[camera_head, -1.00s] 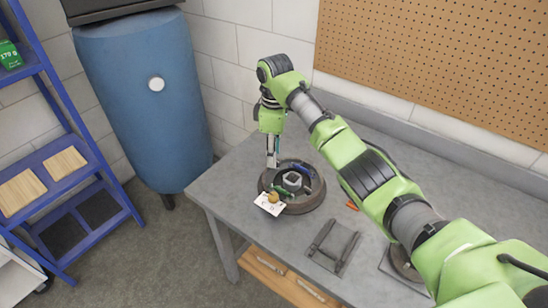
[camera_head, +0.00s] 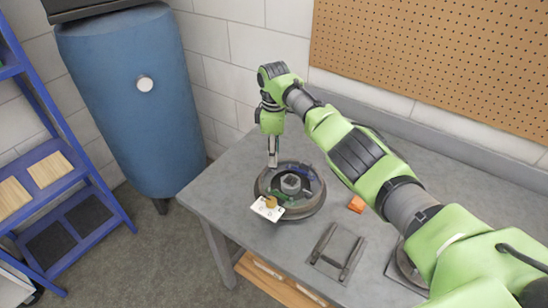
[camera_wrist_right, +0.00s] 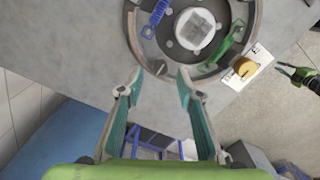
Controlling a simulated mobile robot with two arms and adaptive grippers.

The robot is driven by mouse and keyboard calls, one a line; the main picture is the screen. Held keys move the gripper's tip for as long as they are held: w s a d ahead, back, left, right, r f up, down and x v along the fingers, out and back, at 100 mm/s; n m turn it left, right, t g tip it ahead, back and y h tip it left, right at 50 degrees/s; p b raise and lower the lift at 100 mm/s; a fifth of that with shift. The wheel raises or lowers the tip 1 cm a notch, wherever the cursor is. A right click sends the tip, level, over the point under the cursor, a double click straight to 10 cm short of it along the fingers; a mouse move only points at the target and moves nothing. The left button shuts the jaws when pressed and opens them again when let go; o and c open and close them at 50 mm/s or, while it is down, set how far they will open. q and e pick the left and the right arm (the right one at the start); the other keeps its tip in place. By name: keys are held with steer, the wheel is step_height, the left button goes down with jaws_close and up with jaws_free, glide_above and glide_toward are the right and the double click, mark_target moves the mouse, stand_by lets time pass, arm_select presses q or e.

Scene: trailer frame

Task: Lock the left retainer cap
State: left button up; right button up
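A round dark brake-like assembly (camera_head: 316,205) lies on the grey bench, with a grey hub (camera_head: 290,184), a blue part (camera_wrist_right: 154,20) and a green part (camera_wrist_right: 226,46) inside its ring. A small slotted knob-like piece (camera_wrist_right: 160,67) sits at the ring's near edge in the right wrist view; I cannot tell if it is the left retainer cap. A yellow-brown knob (camera_wrist_right: 245,68) sits on a white plate (camera_wrist_right: 262,55) at the rim. My right gripper (camera_head: 273,158) is above the ring's far left edge. In its wrist view, its teal fingers (camera_wrist_right: 159,88) are apart and empty.
A dark frame (camera_head: 336,250), an orange piece (camera_head: 356,204) and a partly hidden round part (camera_head: 408,268) lie on the bench. A blue tank (camera_head: 130,100) and blue shelf (camera_head: 70,190) stand left. A green-black gripper, apparently my left, shows in the wrist view (camera_wrist_right: 300,78).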

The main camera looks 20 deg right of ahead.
arm_select(q)
steer(key=shift+w+r, duration=0.1)
steer(key=shift+w, duration=0.3)
arm_select(e)
steer(key=shift+f, duration=1.65)
jaws_close()
